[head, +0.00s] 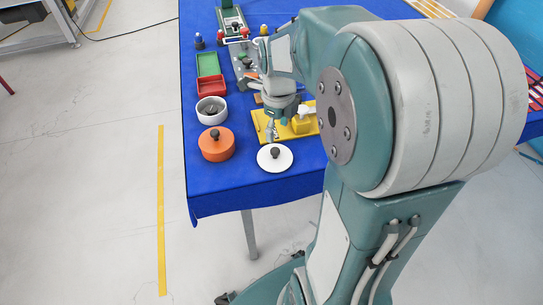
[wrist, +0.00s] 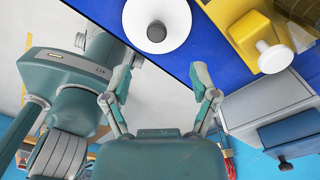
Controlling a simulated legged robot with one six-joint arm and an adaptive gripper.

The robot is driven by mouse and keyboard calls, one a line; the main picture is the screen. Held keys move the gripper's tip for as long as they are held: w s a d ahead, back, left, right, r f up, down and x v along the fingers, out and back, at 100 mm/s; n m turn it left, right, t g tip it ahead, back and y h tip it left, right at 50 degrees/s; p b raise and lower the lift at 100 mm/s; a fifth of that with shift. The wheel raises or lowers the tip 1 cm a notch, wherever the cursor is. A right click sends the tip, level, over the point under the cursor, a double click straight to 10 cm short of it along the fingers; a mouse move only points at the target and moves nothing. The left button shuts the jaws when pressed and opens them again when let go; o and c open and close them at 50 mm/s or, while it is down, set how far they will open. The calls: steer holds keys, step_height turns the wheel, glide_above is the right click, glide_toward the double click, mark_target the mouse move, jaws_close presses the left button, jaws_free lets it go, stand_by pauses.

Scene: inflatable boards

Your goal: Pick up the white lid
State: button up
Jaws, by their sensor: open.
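The white lid (head: 284,158) is a flat round disc with a dark knob. It lies on the blue table near its front edge. In the wrist view the white lid (wrist: 172,22) shows at the top middle, ahead of my fingertips. My gripper (wrist: 162,82) is open and empty, its two fingers apart. In the head view my gripper (head: 271,131) is just behind the lid, above the table, and partly hidden by my arm. It does not appear to touch the lid.
An orange pot with a dark knob (head: 216,146) stands left of the lid, with a white pot (head: 211,110) behind it. A yellow block (head: 303,124) on a yellow base is behind the lid to the right. Red (head: 212,86) and green (head: 208,65) trays lie farther back.

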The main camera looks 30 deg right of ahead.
mark_target(274, 150)
steer(key=f, duration=0.2)
steer(key=shift+d+f, duration=0.25)
steer(key=shift+f, duration=0.05)
steer(key=f, duration=0.1)
steer(key=a+f, duration=0.1)
steer(key=f, duration=0.3)
steer(key=shift+a, duration=0.25)
steer(key=shift+d+f, duration=0.1)
steer(key=shift+f, duration=0.15)
steer(key=shift+d, duration=0.3)
jaws_close()
steer(key=shift+a, duration=0.2)
